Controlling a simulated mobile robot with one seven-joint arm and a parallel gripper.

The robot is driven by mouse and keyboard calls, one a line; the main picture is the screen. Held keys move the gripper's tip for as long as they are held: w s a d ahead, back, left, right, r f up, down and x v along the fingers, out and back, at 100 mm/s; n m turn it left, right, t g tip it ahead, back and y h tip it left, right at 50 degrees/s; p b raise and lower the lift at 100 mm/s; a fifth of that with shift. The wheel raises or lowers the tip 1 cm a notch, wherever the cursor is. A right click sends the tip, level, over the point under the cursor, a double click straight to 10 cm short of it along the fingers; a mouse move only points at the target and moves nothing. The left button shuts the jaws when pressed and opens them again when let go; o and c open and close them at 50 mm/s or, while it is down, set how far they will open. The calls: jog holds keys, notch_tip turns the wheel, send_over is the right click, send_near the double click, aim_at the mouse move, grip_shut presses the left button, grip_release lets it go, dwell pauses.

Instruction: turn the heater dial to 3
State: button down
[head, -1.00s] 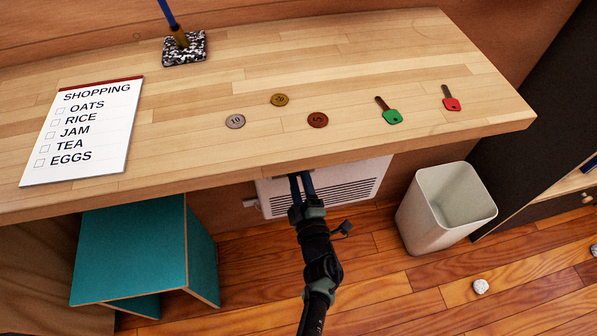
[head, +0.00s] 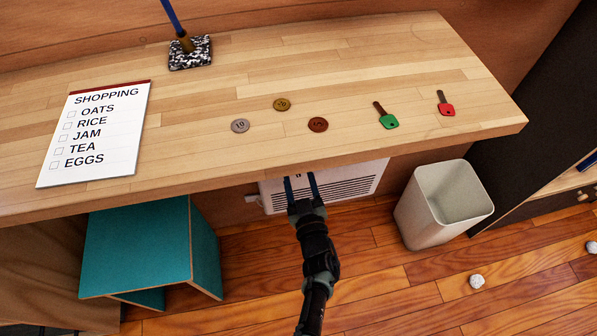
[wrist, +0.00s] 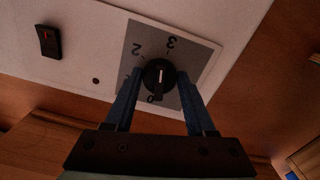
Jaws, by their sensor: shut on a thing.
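The heater (head: 350,184) is a white box with a dark grille, under the front edge of the wooden counter. In the wrist view, its round black dial (wrist: 160,77) sits on a grey plate (wrist: 190,55) marked 0, 1, 2 and 3. The numbers look turned over; 3 is at the top and 0 at the bottom. A short white line on the dial runs upright in the picture; I cannot tell which end is the pointer. My gripper (wrist: 161,68) is shut on the dial, one blue finger each side. In the head view my gripper (head: 300,180) reaches the heater's top; the dial is hidden.
A black rocker switch (wrist: 49,41) is on the heater panel. The counter (head: 220,155) overhangs close above my gripper. A teal stool (head: 150,250) stands left and a pale bin (head: 415,205) right. Open floor lies between them.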

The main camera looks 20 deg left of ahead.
jog(key=shift+m, duration=1.2)
jog(key=shift+c, duration=1.3)
grip_release()
jog(key=shift+s+p, duration=0.1)
jog(key=shift+p, duration=0.2)
jog(key=p+v, duration=0.5)
jog(key=v, duration=0.8)
